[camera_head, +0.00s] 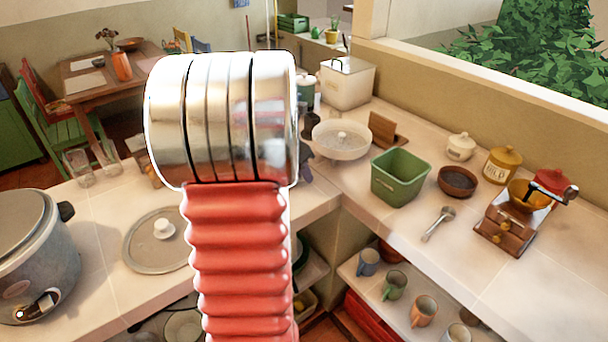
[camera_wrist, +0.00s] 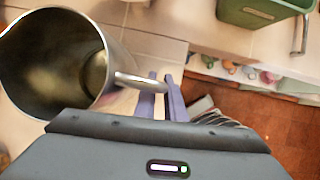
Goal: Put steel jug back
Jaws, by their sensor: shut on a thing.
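The steel jug (camera_wrist: 45,65) fills the upper left of the wrist view, its open mouth toward the camera and its inside looking empty. My gripper (camera_wrist: 162,88) has its two purple fingers closed on the jug's handle (camera_wrist: 135,81). The jug is over or on the pale counter; I cannot tell whether its base touches. In the head view my own arm hides the jug and nearly all of the gripper.
In the head view a green tub (camera_head: 400,177), white dish (camera_head: 341,142), brown bowl (camera_head: 458,181), spoon (camera_head: 438,222) and coffee grinder (camera_head: 508,222) stand on the right counter. Mugs (camera_head: 424,311) sit on the shelf below. A large cooker (camera_head: 38,255) and glass lid (camera_head: 155,250) are left.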

